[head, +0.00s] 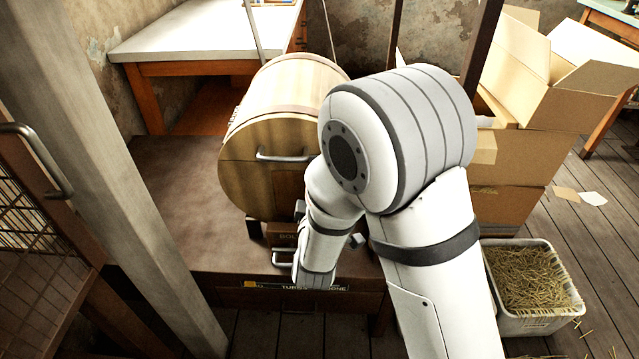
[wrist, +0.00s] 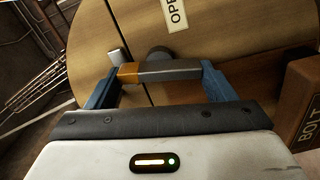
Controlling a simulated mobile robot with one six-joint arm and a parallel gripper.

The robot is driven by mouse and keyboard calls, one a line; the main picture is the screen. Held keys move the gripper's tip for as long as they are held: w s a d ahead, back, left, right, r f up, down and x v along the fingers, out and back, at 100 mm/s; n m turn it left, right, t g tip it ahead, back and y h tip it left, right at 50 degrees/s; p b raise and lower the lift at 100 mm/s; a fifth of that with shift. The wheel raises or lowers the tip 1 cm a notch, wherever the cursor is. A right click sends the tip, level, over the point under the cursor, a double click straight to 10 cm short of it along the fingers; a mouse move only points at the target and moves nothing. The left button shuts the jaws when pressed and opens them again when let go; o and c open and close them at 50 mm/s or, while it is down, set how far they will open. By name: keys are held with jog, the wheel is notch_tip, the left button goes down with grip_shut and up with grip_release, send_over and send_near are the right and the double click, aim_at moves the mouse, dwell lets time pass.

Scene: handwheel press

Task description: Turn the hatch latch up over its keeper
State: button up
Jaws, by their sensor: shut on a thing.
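The wooden drum (head: 265,165) lies on its side on the brown bench, its round end facing me. That end fills much of the wrist view (wrist: 230,25), with a dark seam crossing it. The hatch latch (wrist: 175,71), a grey bar with an orange left end, lies nearly level in the wrist view. My gripper (wrist: 159,78) is shut on the latch, one blue finger at each end of it. A dark round knob (wrist: 160,53) shows just behind the bar. A light grey tab (wrist: 119,58) stands by the orange end; I cannot tell if it is the keeper. My arm hides the latch in the head view.
A box marked BOLT (wrist: 303,105) stands close right of my gripper. The drum has a metal handle (head: 283,157). Cardboard boxes (head: 510,205) and a straw-filled bin (head: 500,310) stand right of my arm. A pale post (head: 140,180) rises at left.

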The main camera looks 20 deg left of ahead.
jog(key=shift+n+p, duration=0.4)
jog(key=shift+n, duration=0.8)
jog(key=shift+f, duration=0.1)
jog(key=o, duration=1)
jog(key=p+v, duration=0.2)
jog(key=v, duration=0.5)
jog(key=shift+s+d, duration=0.1)
jog(key=shift+s, duration=0.3)
